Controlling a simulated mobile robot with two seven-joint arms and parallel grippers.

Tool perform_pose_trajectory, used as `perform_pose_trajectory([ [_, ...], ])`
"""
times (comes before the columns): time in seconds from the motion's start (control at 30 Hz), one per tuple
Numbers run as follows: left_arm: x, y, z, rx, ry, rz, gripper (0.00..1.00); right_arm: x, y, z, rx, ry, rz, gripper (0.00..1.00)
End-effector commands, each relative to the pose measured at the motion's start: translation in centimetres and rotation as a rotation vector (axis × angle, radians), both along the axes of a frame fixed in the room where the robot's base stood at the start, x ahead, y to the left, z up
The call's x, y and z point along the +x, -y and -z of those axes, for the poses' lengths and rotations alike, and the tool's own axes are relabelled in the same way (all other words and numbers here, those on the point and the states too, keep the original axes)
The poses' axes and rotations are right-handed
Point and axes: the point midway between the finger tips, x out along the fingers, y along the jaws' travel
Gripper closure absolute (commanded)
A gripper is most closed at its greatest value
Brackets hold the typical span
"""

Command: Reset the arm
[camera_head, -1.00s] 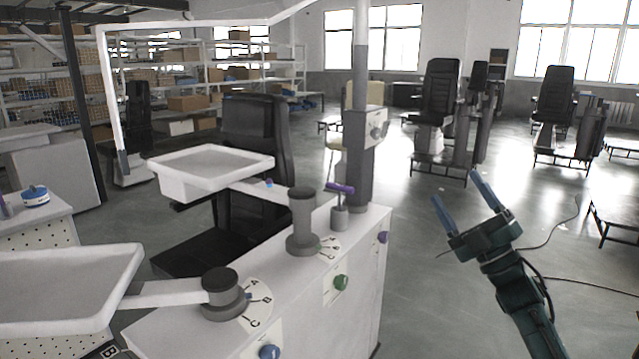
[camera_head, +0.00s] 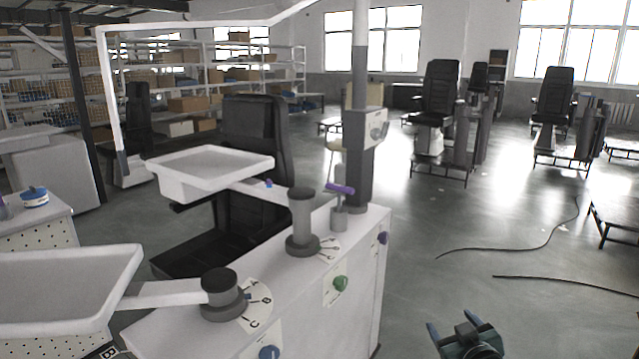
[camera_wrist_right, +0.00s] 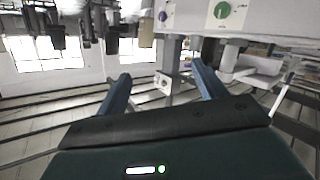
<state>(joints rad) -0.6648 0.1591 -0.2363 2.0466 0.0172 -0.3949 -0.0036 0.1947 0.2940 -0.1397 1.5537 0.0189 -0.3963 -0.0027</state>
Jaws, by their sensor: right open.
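My right gripper (camera_head: 452,334) is low at the bottom edge of the head view, right of the white cabinet (camera_head: 355,270). Its blue fingers are apart, with only floor around them. In the right wrist view the gripper (camera_wrist_right: 165,85) also shows two spread blue fingers with nothing between them. That view appears upside down, with the cabinet and its green knob (camera_wrist_right: 222,10) at the top. My right arm behind the gripper is out of the head view. My left gripper is in neither view.
The cabinet carries two grey columns with white trays (camera_head: 210,165) (camera_head: 70,285), a purple-handled lever (camera_head: 340,189) and a tall post (camera_head: 360,120). Black cables (camera_head: 560,279) lie on the floor at the right. Black chairs (camera_head: 440,90) stand farther back. Open floor lies right of the cabinet.

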Motion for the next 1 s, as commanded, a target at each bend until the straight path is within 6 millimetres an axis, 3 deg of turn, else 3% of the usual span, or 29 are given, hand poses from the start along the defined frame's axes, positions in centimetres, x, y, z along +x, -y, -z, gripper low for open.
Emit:
perform_pose_trajectory([
  [0.03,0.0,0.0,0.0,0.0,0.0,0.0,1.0,-2.5,-1.5,2.5,0.014,-0.041,-0.023,0.3],
  [0.2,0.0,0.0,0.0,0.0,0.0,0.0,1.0,-12.2,-6.7,9.0,0.085,-0.172,-0.092,0.3],
  [0.4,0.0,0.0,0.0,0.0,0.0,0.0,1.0,-23.6,-11.4,12.5,0.189,-0.311,-0.137,0.3],
  [0.5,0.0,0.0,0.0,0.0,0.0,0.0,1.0,-27.4,-12.7,12.9,0.227,-0.358,-0.142,0.3],
  [0.6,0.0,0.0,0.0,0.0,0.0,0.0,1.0,-29.6,-13.5,12.9,0.252,-0.385,-0.144,0.3],
  [0.7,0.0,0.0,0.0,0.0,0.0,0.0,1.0,-30.6,-13.8,12.9,0.262,-0.398,-0.145,0.3],
  [0.9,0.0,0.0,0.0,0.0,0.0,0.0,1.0,-30.7,-13.8,12.9,0.263,-0.4,-0.145,0.31],
  [1.0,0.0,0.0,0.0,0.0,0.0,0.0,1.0,-30.7,-13.8,12.9,0.263,-0.4,-0.145,0.39],
])
